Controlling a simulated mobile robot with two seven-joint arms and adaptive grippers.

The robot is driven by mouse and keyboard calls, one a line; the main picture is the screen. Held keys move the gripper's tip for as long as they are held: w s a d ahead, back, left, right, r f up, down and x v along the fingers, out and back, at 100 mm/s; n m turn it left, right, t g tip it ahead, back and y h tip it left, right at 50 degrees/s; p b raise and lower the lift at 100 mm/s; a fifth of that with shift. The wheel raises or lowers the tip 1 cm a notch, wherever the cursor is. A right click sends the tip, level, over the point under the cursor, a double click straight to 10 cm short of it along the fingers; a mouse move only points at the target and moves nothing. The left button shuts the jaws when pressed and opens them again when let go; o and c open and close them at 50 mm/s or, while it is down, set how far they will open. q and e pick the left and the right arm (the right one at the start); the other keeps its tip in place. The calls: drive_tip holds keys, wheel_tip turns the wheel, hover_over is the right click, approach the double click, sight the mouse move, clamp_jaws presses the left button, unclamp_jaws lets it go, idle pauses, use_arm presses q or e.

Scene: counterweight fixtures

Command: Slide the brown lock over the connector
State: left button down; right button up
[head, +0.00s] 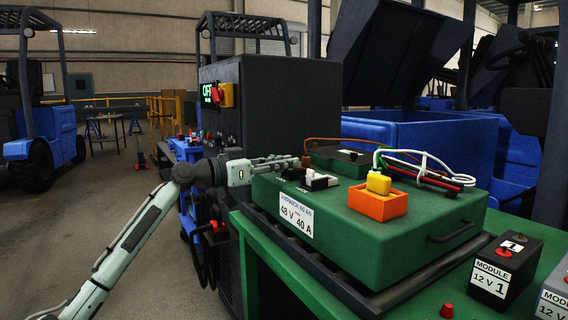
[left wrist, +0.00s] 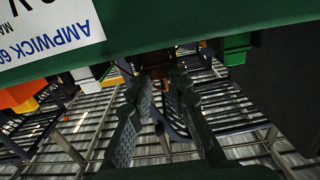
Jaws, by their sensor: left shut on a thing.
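My left gripper (head: 290,162) reaches in from the left above the near left corner of the green charger box. It is shut on a small brown piece at its fingertips, which I take for the brown lock (head: 306,161). A black and white connector (head: 318,181) sits on the box top just below and right of the fingertips. The lock appears slightly above the connector, and I cannot tell whether they touch. My right gripper is not in view.
The green charger box (head: 375,245) carries an orange holder (head: 378,203) with a yellow plug (head: 378,184). A white cable (head: 425,158) and red-black leads lie behind it.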

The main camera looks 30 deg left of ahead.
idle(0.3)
use_arm(q)
drive_tip(key=shift+x, duration=0.85)
drive_tip(key=shift+r, duration=0.15)
drive_tip(key=c, duration=1.4)
unclamp_jaws()
drive_tip(key=shift+w+d, duration=0.1)
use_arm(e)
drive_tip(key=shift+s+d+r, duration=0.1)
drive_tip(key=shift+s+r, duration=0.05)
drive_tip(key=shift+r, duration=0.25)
use_arm(q)
drive_tip(key=v, duration=1.2)
